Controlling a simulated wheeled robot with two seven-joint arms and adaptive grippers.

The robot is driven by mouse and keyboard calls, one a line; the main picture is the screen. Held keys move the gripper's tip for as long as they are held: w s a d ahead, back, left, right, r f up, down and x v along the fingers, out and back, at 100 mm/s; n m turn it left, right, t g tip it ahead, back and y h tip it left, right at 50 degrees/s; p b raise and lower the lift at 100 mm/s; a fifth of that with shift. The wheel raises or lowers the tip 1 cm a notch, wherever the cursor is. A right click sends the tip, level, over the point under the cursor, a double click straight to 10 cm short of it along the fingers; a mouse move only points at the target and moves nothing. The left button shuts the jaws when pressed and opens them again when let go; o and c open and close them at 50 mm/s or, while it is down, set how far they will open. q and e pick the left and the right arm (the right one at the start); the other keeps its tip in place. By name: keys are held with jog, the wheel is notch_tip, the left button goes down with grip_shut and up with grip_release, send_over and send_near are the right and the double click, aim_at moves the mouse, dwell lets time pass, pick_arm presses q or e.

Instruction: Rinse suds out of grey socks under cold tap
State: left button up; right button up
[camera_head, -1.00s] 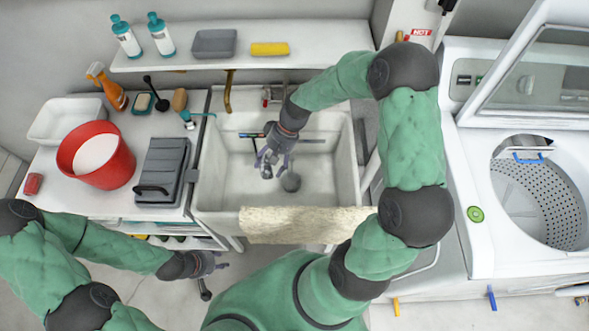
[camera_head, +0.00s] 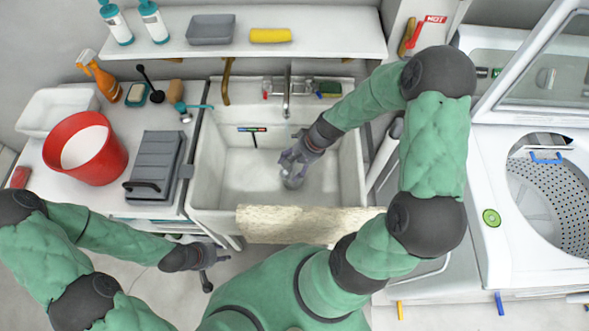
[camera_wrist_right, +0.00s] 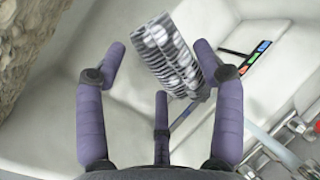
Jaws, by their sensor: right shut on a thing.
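Grey striped socks with white suds spots (camera_wrist_right: 172,55) show in the right wrist view at my right gripper's fingers.
A beige cloth (camera_head: 310,225) hangs over the sink's front edge. A strip with coloured marks (camera_head: 251,130) is at the basin's back. A red bucket (camera_head: 82,148) and grey case (camera_head: 157,167) stand left. A washing machine (camera_head: 490,175) stands right.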

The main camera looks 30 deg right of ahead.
aim_at(296, 162)
jog(key=w+d+f, duration=0.2)
jog(key=w+d, duration=0.2)
jog(key=w, duration=0.5)
jog(key=shift+w+b, duration=0.15)
jog(key=shift+b, duration=0.2)
jog(key=shift+d, duration=0.15)
dwell(0.7)
jog(key=shift+s+d, duration=0.25)
jog(key=shift+d, duration=0.2)
jog(key=shift+s+a, duration=0.55)
jog(key=shift+s, duration=0.65)
jog(key=shift+s+a, duration=0.55)
jog(key=shift+s, duration=0.7)
jog(key=shift+s+a, duration=0.55)
jog(key=shift+s, duration=0.65)
